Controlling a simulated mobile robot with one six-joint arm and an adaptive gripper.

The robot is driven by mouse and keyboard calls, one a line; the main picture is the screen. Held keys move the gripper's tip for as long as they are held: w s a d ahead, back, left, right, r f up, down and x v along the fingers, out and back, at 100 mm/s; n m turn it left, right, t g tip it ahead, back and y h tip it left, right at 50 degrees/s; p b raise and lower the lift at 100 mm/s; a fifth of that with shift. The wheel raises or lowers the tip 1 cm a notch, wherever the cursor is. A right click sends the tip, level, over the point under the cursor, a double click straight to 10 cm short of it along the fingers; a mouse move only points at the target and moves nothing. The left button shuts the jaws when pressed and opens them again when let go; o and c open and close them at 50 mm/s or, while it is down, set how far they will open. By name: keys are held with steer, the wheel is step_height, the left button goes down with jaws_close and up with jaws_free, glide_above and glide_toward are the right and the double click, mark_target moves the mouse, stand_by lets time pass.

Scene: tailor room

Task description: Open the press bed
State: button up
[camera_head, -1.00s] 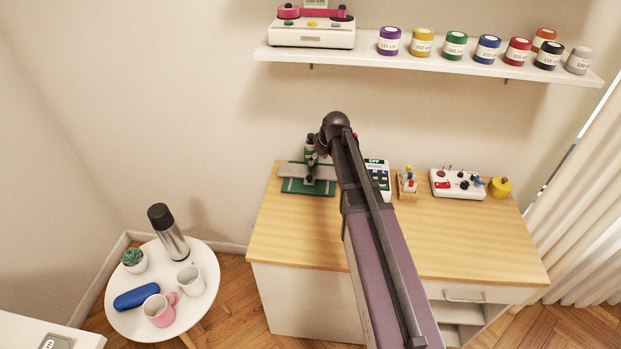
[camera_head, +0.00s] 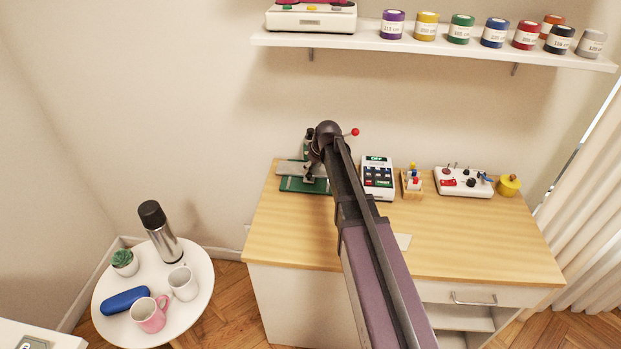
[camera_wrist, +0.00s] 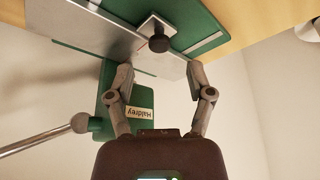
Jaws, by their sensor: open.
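The press stands at the left back of the wooden table. In the head view its green base (camera_head: 290,185) and part of its grey plate (camera_head: 287,168) show beside my arm. Its lever ends in a red ball (camera_head: 355,131), right of my wrist. In the wrist view my gripper (camera_wrist: 158,72) is open and empty. Its fingertips are close to the edge of the grey plate (camera_wrist: 98,38), with a black knob (camera_wrist: 159,43) beyond them. The green press body (camera_wrist: 118,97) with a name label shows behind the left finger.
A white device (camera_head: 378,178) marked OFF stands right of the press. A small wooden stand (camera_head: 412,187), a white control box (camera_head: 464,182) and a yellow item (camera_head: 508,186) are further right. A shelf (camera_head: 400,44) hangs above. The table front is mostly clear.

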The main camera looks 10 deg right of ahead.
mark_target(309, 175)
steer(key=shift+b+x, duration=1.6)
steer(key=shift+x, duration=0.45)
steer(key=shift+s, duration=0.1)
jaws_close()
